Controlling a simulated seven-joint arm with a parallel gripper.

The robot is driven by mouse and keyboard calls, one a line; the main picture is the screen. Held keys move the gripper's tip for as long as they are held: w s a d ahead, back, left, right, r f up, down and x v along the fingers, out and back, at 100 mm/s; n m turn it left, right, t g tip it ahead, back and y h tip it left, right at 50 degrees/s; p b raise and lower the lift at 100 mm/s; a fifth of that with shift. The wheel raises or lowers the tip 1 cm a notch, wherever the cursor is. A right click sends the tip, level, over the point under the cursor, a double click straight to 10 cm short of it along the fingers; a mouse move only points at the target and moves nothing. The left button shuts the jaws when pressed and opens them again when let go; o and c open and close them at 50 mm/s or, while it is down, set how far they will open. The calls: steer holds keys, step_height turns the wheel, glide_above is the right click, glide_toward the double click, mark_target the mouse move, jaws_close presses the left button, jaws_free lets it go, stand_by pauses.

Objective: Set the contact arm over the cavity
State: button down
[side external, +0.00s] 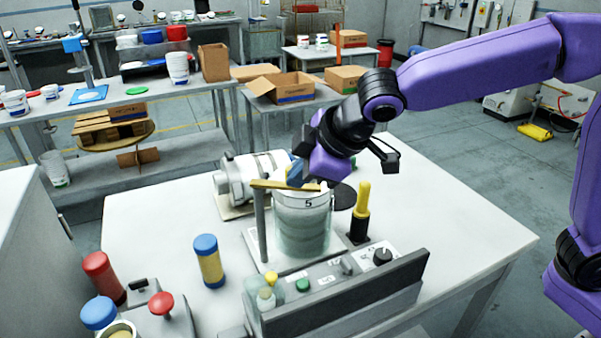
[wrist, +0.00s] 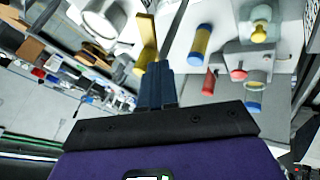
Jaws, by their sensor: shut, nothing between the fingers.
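The contact arm is a yellow bar (side external: 270,184) on a grey upright post (side external: 262,225). In the side view it reaches from the post across the top of a clear cylinder (side external: 303,225) marked 5, which seems to hold the cavity. The inside of the cylinder's mouth is hard to see. My gripper (side external: 296,174) is shut and empty, pointing down at the bar above the cylinder. In the wrist view the yellow bar (wrist: 146,38) lies just beyond my blue fingertips (wrist: 157,68). I cannot tell whether the fingers touch it.
A silver motor-like unit (side external: 252,172) stands behind the cylinder. A yellow-and-black handle (side external: 361,212) stands to its right, and a control panel (side external: 340,290) in front. A blue-capped yellow bottle (side external: 208,262) stands left. The table's right side (side external: 450,240) is clear.

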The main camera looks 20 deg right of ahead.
steer(key=shift+w+d+n, duration=0.3)
steer(key=shift+d+n, duration=0.1)
steer(key=shift+n, duration=0.1)
steer(key=shift+w+d+n+g+y, duration=0.45)
steer(key=shift+w+n+y, duration=0.1)
steer(key=shift+n, duration=0.25)
steer(key=shift+w+d+n+g+y, duration=0.35)
steer(key=shift+w+n+g+y, duration=0.15)
steer(key=shift+n, duration=0.3)
steer(key=shift+w+d, duration=0.3)
steer(key=shift+w, duration=0.5)
steer(key=shift+w+d, duration=0.25)
steer(key=shift+w, duration=0.65)
